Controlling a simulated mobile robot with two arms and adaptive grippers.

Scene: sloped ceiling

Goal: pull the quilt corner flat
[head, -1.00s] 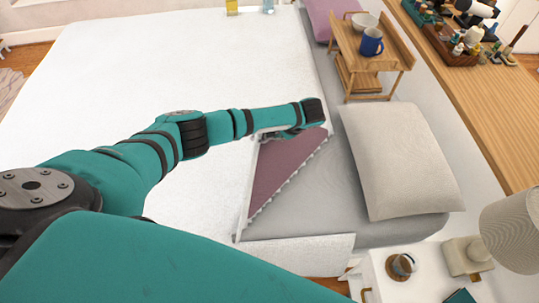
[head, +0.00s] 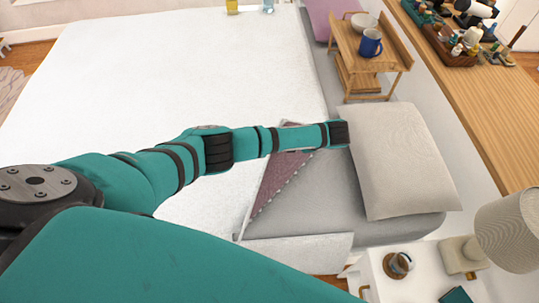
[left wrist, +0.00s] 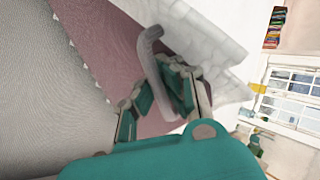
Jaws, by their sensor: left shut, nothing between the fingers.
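The white quilt (head: 190,70) covers most of the bed. Its corner near the pillow is turned back in a narrow triangular flap that shows a mauve underside (head: 276,178) with a pale scalloped edge; the underside also shows in the left wrist view (left wrist: 112,38). Grey sheet (head: 315,195) lies bare beside the flap. My left gripper (left wrist: 152,82) is shut and empty, close to the mauve cloth and a raised pale quilt edge (left wrist: 215,45). A curled grey strip (left wrist: 152,60) passes by its fingers. In the head view my arm hides the fingers and the flap's upper end.
A grey pillow (head: 395,160) lies just right of my wrist. A wooden tray stand (head: 372,62) with a blue mug (head: 370,43) and a bowl (head: 364,22) stands farther back. A bedside table with a lamp (head: 508,230) and a cup (head: 398,264) is at lower right.

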